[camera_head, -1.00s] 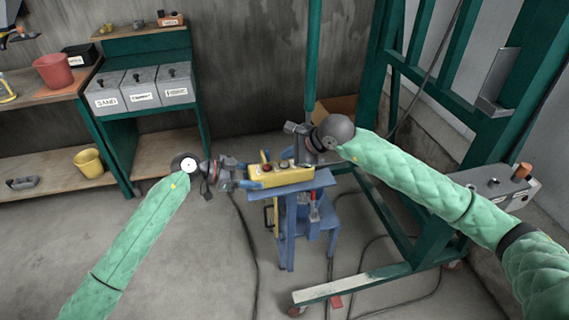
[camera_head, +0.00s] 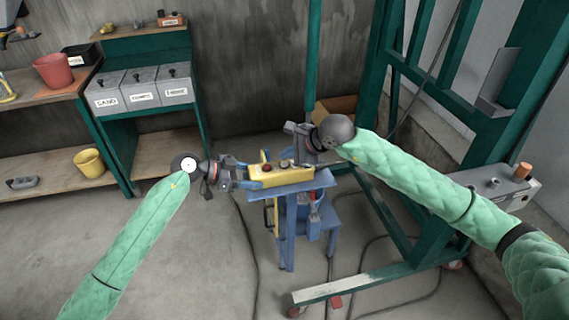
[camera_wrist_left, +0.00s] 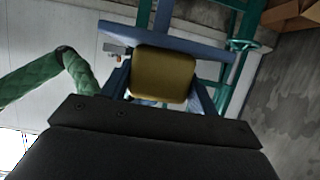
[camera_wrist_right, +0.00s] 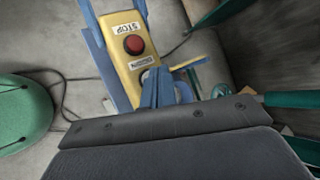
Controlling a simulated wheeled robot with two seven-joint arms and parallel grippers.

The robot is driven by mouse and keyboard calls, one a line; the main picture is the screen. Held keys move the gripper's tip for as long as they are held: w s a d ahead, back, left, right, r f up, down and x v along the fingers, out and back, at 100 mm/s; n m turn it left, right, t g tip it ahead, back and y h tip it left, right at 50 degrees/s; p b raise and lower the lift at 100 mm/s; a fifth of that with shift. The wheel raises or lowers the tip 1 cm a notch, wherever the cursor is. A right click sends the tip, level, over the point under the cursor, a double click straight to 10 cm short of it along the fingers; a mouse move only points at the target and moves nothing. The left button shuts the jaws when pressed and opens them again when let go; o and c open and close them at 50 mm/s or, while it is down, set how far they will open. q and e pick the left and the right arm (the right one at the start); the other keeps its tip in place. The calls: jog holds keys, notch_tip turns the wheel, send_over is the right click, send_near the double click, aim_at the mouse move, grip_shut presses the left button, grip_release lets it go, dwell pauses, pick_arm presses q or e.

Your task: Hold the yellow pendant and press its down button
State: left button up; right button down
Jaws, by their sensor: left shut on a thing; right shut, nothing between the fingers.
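The yellow pendant (camera_head: 283,178) is held level above the small blue stand, its red button near the left end. My left gripper (camera_head: 250,177) is shut on that left end. In the left wrist view the pendant's yellow end (camera_wrist_left: 163,72) sits between the two blue fingers. My right gripper (camera_head: 297,162) is shut and empty, over the right part of the pendant's top. In the right wrist view the pendant (camera_wrist_right: 122,45) shows STOP and DOWN labels. The blue right fingertips (camera_wrist_right: 156,88) are beside the DOWN label and partly hide its button; contact cannot be told.
The blue stand (camera_head: 290,215) is below the pendant. A green steel frame (camera_head: 372,215) on wheels stands close on the right, with cables on the floor. A green bench with grey bins (camera_head: 140,90) is at the back left. The floor at the front is mostly clear.

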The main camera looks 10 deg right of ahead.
jog(key=shift+f, duration=0.1)
jog(key=shift+f, duration=0.3)
